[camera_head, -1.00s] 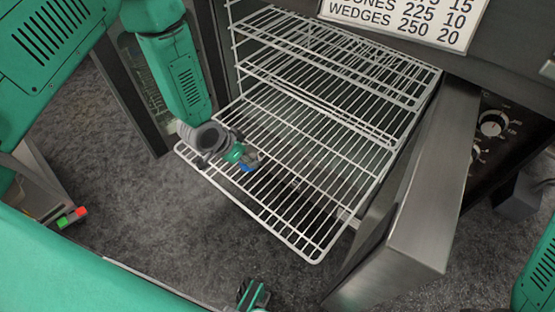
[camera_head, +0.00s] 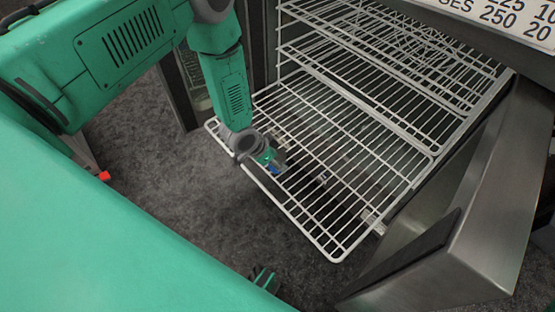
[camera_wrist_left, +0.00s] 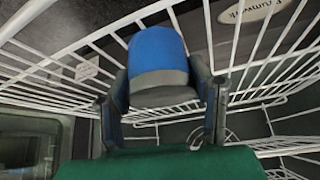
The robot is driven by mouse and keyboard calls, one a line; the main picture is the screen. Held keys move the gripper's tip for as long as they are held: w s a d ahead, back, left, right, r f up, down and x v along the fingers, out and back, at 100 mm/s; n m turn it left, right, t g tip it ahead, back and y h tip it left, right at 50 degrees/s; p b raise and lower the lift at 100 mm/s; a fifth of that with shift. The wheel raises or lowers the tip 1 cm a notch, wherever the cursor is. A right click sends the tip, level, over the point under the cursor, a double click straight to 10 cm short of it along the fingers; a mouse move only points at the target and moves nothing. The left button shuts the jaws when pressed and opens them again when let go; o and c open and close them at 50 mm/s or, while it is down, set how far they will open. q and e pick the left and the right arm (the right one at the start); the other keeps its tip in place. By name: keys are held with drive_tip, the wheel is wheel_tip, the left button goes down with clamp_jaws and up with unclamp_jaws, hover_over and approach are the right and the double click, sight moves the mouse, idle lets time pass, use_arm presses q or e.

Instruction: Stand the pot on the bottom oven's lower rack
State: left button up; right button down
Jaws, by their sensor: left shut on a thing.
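No pot shows in either view. The bottom oven's lower rack (camera_head: 318,233) is a white wire shelf that sticks out over the floor. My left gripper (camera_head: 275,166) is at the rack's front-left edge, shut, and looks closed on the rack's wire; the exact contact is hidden. In the left wrist view, dark fingers and a blue-and-grey part between them (camera_wrist_left: 158,62) fill the middle, with white rack wires passing behind.
Higher wire racks (camera_head: 400,50) sit above inside the oven. The open steel door (camera_head: 480,215) stands on the right. A white sign (camera_head: 500,18) is at the top right.

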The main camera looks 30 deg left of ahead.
use_arm(q)
drive_tip(key=o, duration=1.4)
drive_tip(key=shift+d+r, duration=0.1)
drive_tip(key=shift+d, duration=0.35)
drive_tip(key=shift+r, duration=0.15)
drive_tip(key=p+v, duration=0.4)
drive_tip(key=v, duration=0.7)
drive_tip(key=s+r+n+g+y+p, duration=0.1)
drive_tip(key=s+n+g, duration=0.1)
drive_tip(key=s, duration=0.9)
drive_tip(key=s+r+n+g+y+p, duration=0.1)
drive_tip(key=s+r+n+g+y, duration=0.1)
drive_tip(key=s, duration=1)
drive_tip(key=shift+s+d+n, duration=0.2)
drive_tip(key=shift+d+n, duration=0.15)
drive_tip(key=shift+n, duration=0.45)
use_arm(e)
drive_tip(key=shift+d+r, duration=0.15)
drive_tip(key=shift+r, duration=1.3)
drive_tip(key=shift+d+r, duration=0.15)
drive_tip(key=shift+r, duration=1.3)
